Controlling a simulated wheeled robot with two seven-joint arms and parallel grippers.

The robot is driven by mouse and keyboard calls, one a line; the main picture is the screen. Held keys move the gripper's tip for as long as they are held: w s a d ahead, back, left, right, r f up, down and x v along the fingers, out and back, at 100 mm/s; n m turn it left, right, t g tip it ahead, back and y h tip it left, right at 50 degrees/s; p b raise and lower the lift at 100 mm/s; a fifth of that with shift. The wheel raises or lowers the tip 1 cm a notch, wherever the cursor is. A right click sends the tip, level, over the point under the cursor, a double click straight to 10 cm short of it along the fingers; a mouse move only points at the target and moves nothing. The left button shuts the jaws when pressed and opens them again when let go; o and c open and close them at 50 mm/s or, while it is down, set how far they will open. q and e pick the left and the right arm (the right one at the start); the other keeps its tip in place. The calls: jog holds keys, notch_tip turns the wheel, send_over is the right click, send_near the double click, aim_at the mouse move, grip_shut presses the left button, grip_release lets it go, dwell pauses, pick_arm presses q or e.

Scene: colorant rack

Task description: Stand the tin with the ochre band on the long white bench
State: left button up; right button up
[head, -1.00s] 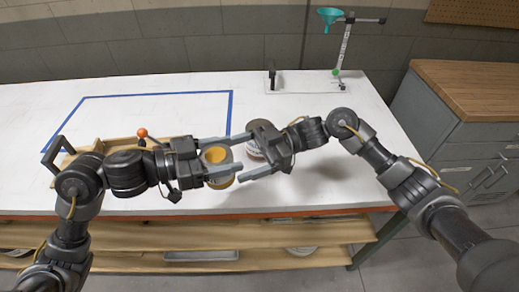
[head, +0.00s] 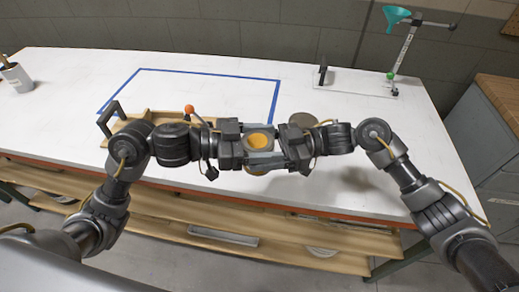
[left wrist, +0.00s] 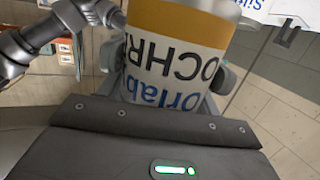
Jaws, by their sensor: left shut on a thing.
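The tin with the ochre band (head: 259,141) shows its round ochre top in the head view, between my two grippers near the bench's front side. My left gripper (head: 262,143) is shut on it. In the left wrist view the tin (left wrist: 175,60) fills the middle, with an ochre band and upside-down "OCHR" lettering. My right gripper (head: 283,145) faces it from the right, close against the tin; its jaws are too hidden to judge. I cannot tell whether the tin touches the long white bench (head: 60,75).
A grey-lidded tin (head: 304,119) stands behind my right gripper. A wooden tray (head: 150,122) is at left-centre, and blue tape (head: 205,74) outlines a mostly clear area. A stand with a teal funnel (head: 397,16) is at back right. A cup (head: 17,78) stands at far left.

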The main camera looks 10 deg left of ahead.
jog(key=shift+c, duration=1.1)
pick_arm(q)
jog(key=o, duration=1.1)
pick_arm(e)
jog(key=shift+c, duration=0.7)
